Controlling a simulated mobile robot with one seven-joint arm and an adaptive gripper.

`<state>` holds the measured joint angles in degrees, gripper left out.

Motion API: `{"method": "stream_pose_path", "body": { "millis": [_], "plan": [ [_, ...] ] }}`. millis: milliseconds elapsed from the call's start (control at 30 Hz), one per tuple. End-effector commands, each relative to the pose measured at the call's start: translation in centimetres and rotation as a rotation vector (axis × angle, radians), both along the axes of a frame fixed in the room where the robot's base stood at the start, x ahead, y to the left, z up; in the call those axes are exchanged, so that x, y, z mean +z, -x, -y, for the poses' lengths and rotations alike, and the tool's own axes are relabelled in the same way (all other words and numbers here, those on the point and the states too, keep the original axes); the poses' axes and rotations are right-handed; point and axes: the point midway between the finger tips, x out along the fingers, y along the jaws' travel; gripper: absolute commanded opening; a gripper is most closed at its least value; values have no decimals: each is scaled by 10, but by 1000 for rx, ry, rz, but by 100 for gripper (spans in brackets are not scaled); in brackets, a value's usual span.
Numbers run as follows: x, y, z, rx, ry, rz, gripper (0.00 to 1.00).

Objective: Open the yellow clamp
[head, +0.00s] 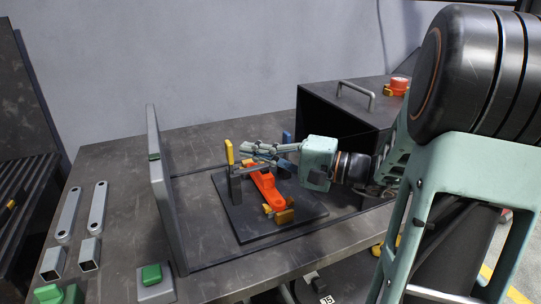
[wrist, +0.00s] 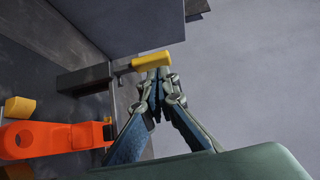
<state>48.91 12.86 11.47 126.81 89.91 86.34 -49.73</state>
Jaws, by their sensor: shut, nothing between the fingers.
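The yellow clamp (head: 229,152) stands at the left of a dark fixture plate (head: 235,218), its yellow handle upright on a dark post. In the wrist view its yellow handle (wrist: 150,61) lies just beyond my fingertips, at the end of a dark grey bar. My gripper (head: 246,152) reaches in from the right over the plate, its fingers closed together and empty. In the wrist view the gripper (wrist: 159,76) has its tips right by the handle; I cannot tell whether they touch. An orange bracket (head: 265,187) sits on the plate below the gripper and shows in the wrist view (wrist: 45,139).
Another yellow part (head: 286,215) is at the plate's front. A tall grey panel (head: 160,190) stands left, and a dark box (head: 340,113) at the back right.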

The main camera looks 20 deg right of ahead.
Motion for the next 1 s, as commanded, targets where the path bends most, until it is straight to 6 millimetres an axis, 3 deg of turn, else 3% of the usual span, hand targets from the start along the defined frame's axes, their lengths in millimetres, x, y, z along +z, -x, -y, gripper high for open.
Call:
{"method": "stream_pose_path", "body": {
  "millis": [200,1000],
  "plan": [
    [0,-8,-10,0,1,1,0],
    [2,-8,-14,1,63,7,0]
  ]
}}
